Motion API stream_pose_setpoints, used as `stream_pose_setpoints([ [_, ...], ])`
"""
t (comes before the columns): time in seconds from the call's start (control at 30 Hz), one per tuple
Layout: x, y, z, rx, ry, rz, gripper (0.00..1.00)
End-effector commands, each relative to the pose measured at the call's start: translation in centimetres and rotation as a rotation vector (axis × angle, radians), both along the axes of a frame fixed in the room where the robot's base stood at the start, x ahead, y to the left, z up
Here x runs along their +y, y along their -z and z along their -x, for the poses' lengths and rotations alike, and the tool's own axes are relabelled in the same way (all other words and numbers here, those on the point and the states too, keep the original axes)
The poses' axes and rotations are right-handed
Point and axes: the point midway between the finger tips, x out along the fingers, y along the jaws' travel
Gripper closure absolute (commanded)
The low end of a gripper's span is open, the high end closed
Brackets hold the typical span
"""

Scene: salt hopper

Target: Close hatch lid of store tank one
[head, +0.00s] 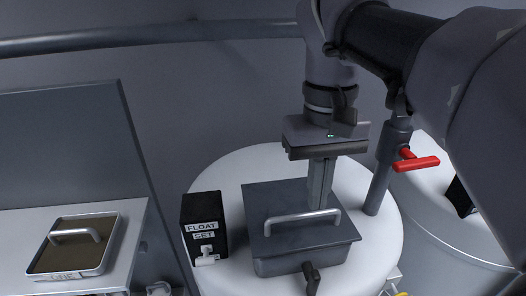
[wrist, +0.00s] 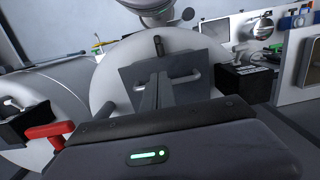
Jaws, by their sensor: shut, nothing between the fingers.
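The grey hatch lid (head: 275,195) lies flat, looking shut, over the hatch on top of the white tank (head: 225,175). Its bar handle (head: 302,217) points up, and a dark latch (head: 311,278) is at its front edge. The lid also shows in the wrist view (wrist: 130,75), with the latch (wrist: 158,45) beyond it. My gripper (head: 319,203) is shut and empty. Its fingers point down over the lid, behind the handle in the head view; whether the tips touch the lid I cannot tell. They partly cover the lid in the wrist view (wrist: 154,95).
A black FLOAT SET box (head: 203,228) stands left of the lid. A pipe with a red valve handle (head: 416,163) rises close on the right. A second tank (head: 440,255) is further right. A tan panel with a handle (head: 75,245), marked ONE, lies on the left bench.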

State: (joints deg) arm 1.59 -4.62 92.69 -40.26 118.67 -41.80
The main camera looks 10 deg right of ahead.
Motion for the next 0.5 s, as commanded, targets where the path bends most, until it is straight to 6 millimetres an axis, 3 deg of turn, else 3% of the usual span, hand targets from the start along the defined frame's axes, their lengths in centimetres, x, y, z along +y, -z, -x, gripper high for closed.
stream_pose_setpoints([
  [0.23,0.0,5.6,0.5,0.000,0.000,0.000,1.00],
  [0.5,0.0,8.7,0.7,-0.002,0.000,0.000,1.00],
])
